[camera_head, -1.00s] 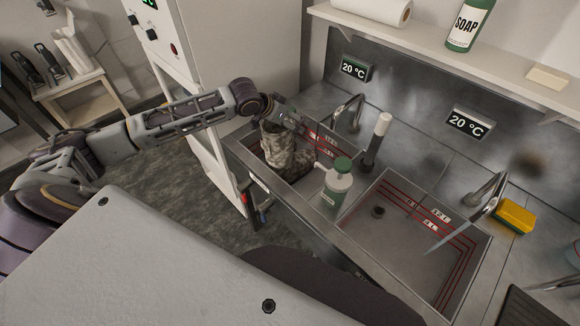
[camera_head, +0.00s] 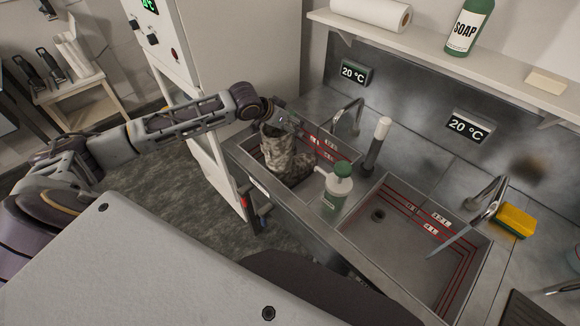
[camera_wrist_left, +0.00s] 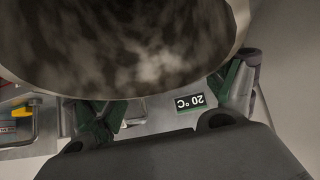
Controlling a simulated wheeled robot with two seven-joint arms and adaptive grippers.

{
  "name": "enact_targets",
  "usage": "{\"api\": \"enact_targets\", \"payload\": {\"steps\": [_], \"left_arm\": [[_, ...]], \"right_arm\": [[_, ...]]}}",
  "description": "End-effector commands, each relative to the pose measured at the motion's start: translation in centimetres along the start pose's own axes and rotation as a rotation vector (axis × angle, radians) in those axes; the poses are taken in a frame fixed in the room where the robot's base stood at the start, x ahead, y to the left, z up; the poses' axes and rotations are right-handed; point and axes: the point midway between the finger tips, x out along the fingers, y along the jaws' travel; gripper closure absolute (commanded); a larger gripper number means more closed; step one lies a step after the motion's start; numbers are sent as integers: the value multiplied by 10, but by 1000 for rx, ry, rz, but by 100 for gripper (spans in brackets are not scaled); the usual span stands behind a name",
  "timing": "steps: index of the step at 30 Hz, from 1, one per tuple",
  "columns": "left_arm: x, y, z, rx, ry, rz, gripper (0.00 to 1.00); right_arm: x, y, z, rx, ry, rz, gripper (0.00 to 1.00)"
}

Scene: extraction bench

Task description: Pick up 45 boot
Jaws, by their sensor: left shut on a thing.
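The boot (camera_head: 283,152) is mottled grey-brown with a tall shaft, and it is in the left sink basin in the head view. My left gripper (camera_head: 284,122) is at the top of the shaft and is shut on it. In the left wrist view the boot (camera_wrist_left: 120,45) fills the upper part, close to the camera, between the green fingers of my left gripper (camera_wrist_left: 165,100). The boot's toe points right, towards the pump bottle. Whether its sole touches the basin floor cannot be told. My right gripper is not in view.
A pump bottle (camera_head: 336,187) with a green cap stands on the divider between the basins. Behind it is a dark post with a white top (camera_head: 377,143). Taps (camera_head: 349,115) and a shelf (camera_head: 430,48) are behind.

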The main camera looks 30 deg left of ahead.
Motion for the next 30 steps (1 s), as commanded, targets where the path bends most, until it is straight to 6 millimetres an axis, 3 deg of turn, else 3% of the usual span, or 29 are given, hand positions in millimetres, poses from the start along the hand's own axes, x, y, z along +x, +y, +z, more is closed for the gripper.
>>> {"api": "enact_targets", "payload": {"steps": [17,30], "left_arm": [[-17,-1,-19,1,7,-2,86],[-70,0,-72,2,10,-1,86]], "right_arm": [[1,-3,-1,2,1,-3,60],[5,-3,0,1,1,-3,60]]}}
